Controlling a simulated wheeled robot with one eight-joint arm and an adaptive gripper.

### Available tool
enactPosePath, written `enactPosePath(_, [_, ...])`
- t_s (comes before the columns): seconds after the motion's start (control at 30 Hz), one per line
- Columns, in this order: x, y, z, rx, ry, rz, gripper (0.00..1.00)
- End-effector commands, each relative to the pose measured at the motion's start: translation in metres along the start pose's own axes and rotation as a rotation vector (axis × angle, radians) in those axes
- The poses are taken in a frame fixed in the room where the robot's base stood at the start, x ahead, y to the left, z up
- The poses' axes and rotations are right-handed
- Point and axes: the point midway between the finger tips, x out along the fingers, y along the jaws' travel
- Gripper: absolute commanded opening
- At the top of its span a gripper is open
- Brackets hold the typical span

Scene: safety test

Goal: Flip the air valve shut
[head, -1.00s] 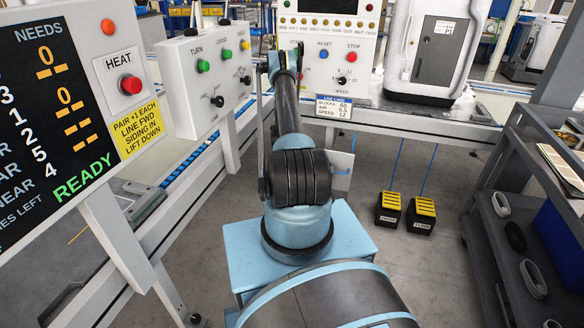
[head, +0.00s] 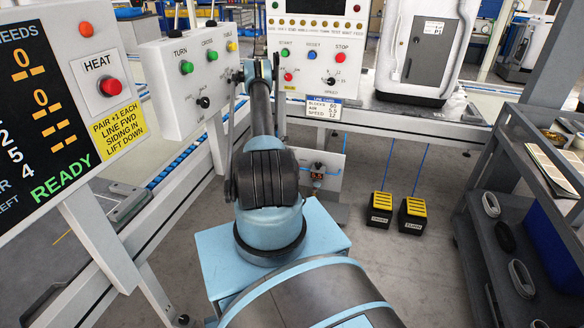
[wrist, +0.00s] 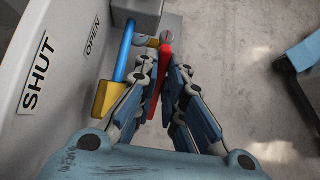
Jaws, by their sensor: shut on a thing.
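The air valve's red lever (wrist: 165,52) shows in the wrist view, running down the picture from a grey round pivot (wrist: 167,37). My gripper (wrist: 162,72) has its fingers on either side of the lever and is shut on it. A blue pipe (wrist: 124,52) and a yellow block (wrist: 110,99) are just left of the fingers. The light panel at left bears a SHUT label (wrist: 38,72) and a smaller OPEN label (wrist: 93,37). In the head view, a small panel with orange-brown fittings (head: 318,175) shows low under the console; my gripper is hidden there.
The console (head: 318,60) and the TURN box (head: 190,85) stand behind and left of my arm. Two yellow-topped pedals (head: 381,208) (head: 412,214) are on the floor. A grey shelf cart (head: 500,190) stands at right. Floor between pedals and cart is clear.

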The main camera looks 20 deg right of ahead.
Motion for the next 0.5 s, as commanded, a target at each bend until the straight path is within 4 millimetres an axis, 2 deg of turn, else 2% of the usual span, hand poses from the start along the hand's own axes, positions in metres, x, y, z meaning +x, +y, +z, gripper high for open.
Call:
enactPosePath(0.03, [-0.0019, 0.0009, -0.003, -0.003, 0.005, 0.005, 0.0])
enactPosePath(0.07, [-0.0018, 0.001, -0.003, -0.003, 0.005, 0.004, 0.14])
enactPosePath(0.13, [-0.0012, 0.0011, -0.0025, -0.003, 0.005, 0.004, 0.3])
enactPosePath(0.5, [-0.0004, 0.0008, 0.0007, 0.0, 0.003, 0.001, 0.3])
